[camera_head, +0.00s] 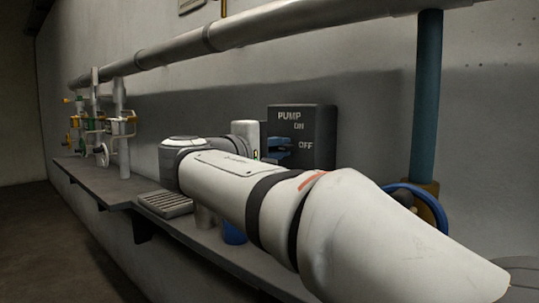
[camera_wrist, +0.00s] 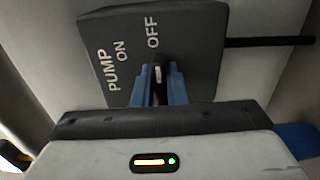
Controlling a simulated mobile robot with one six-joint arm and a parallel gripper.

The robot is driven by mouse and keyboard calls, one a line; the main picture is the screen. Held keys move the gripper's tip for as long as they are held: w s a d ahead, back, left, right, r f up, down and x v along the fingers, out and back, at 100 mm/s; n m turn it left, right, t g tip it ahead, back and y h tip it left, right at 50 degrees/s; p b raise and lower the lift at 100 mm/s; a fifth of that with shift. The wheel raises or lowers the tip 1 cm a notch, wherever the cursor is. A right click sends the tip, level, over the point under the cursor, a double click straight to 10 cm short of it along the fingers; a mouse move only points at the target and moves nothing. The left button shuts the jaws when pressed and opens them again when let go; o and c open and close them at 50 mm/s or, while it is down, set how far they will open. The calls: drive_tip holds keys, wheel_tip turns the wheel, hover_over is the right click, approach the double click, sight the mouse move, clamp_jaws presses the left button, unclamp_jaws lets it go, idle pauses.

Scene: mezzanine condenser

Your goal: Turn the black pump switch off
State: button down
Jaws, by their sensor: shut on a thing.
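The black pump switch box (camera_head: 318,125) is on the wall above the shelf, with PUMP, ON and OFF in pale letters. In the wrist view the box (camera_wrist: 195,60) appears turned, with OFF nearest the fingers and ON to the left. My gripper (camera_head: 278,152) is at the box's left side in the head view. Its blue fingers (camera_wrist: 159,86) are shut on the switch lever (camera_wrist: 158,73), whose pale tip shows between them. The tip lines up roughly with OFF in the wrist view, but I cannot tell the lever's exact setting. The lever is hidden in the head view.
A grey shelf (camera_head: 105,188) runs along the wall, bearing a slatted tray (camera_head: 165,204) and valves (camera_head: 102,152) at left. A blue object (camera_head: 233,233) is below my arm. A blue handwheel (camera_head: 425,203) and upright blue pipe (camera_head: 427,95) stand to the right.

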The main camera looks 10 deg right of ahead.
idle(0.4)
drive_tip(key=c, duration=1.5)
unclamp_jaws()
drive_tip(key=shift+o, duration=0.2)
drive_tip(key=p+v, duration=0.2)
drive_tip(key=v, duration=0.5)
drive_tip(key=shift+s+a, duration=0.25)
